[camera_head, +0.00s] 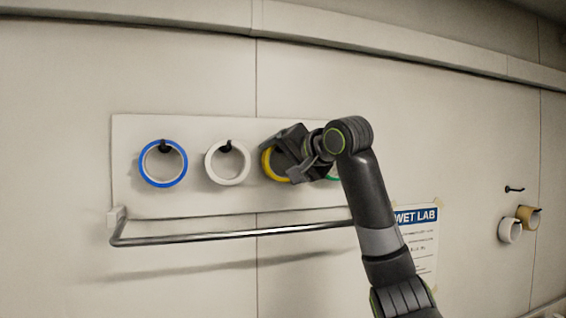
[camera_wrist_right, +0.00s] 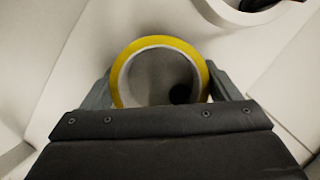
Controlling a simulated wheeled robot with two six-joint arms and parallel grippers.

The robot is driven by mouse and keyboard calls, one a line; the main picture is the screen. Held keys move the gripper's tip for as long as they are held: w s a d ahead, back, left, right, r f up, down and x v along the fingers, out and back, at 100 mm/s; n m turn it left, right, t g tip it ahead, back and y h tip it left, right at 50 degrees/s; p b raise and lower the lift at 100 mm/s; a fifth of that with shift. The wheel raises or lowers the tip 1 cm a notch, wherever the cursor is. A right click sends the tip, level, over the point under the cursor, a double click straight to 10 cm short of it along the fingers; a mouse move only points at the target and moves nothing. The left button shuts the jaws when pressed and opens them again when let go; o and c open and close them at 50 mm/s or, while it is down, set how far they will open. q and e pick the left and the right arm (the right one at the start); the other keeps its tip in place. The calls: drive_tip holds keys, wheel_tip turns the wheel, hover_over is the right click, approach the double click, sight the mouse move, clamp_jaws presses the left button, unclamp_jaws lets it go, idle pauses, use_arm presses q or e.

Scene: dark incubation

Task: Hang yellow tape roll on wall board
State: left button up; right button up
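The yellow tape roll (camera_head: 266,162) is at the white wall board (camera_head: 240,198), right of the white roll, partly hidden by my right gripper (camera_head: 284,158). In the right wrist view the yellow tape roll (camera_wrist_right: 118,82) sits between the two fingers of my right gripper (camera_wrist_right: 160,88), which appear to touch its opposite sides. A dark round peg end (camera_wrist_right: 181,94) shows through the roll's hole, at its lower right. I cannot tell whether the roll rests on the peg. My left gripper is not in view.
A blue roll (camera_head: 143,172) and a white roll (camera_head: 210,168) hang on black pegs to the left. A green roll (camera_head: 333,178) is mostly hidden behind my right arm. A metal rail (camera_head: 230,235) juts out below.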

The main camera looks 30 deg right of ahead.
drive_tip(key=o, duration=0.3)
drive_tip(key=shift+s+r+b, duration=0.1)
drive_tip(key=shift+s+b, duration=0.4)
drive_tip(key=shift+s, duration=0.05)
drive_tip(key=b+v, duration=0.7)
drive_tip(key=v, duration=0.9)
drive_tip(key=shift+s, duration=0.2)
